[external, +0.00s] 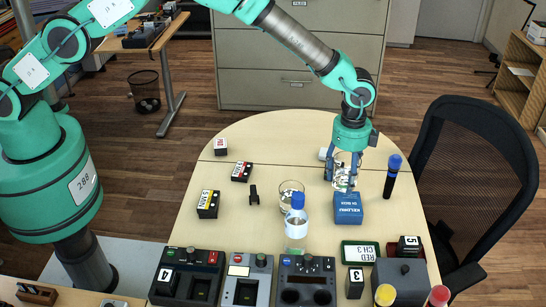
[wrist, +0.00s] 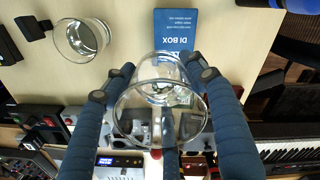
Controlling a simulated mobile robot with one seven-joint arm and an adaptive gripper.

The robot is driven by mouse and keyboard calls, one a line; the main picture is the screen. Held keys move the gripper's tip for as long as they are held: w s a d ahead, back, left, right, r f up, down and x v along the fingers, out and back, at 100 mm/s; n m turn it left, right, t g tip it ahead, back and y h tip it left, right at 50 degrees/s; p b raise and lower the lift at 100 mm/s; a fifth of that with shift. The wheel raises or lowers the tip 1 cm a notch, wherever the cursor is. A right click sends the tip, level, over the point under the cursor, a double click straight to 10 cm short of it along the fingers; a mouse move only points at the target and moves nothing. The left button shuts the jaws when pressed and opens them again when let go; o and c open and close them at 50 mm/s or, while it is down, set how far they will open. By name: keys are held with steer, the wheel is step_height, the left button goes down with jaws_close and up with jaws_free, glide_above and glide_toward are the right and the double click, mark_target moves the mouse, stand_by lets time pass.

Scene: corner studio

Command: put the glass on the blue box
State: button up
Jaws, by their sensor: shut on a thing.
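In the wrist view the glass (wrist: 160,115) sits between the two padded fingers. The blue box (external: 348,210) stands on the table, its top marked "DI BOX" in the wrist view (wrist: 175,28). In the external view the held glass appears just above and behind the box. In the wrist view the glass overlaps the box's lower edge. I cannot tell whether they touch.
A second clear glass (external: 290,196) stands left of the box, behind a white bottle with a blue cap (external: 297,220). A dark marker with a blue cap (external: 391,178) stands right of the box. Devices (external: 305,280) line the front edge. The back of the table is mostly clear.

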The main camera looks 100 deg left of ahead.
glide_above(340, 209)
steer(key=shift+s+f, duration=0.1)
steer(key=shift+f, duration=3)
steer(key=shift+f+b, duration=0.3)
steer(key=shift+f, duration=1.55)
steer(key=shift+f, duration=0.15)
steer(key=o, duration=1.5)
steer(key=shift+r+p, duration=0.35)
steer(key=shift+r, duration=5.75)
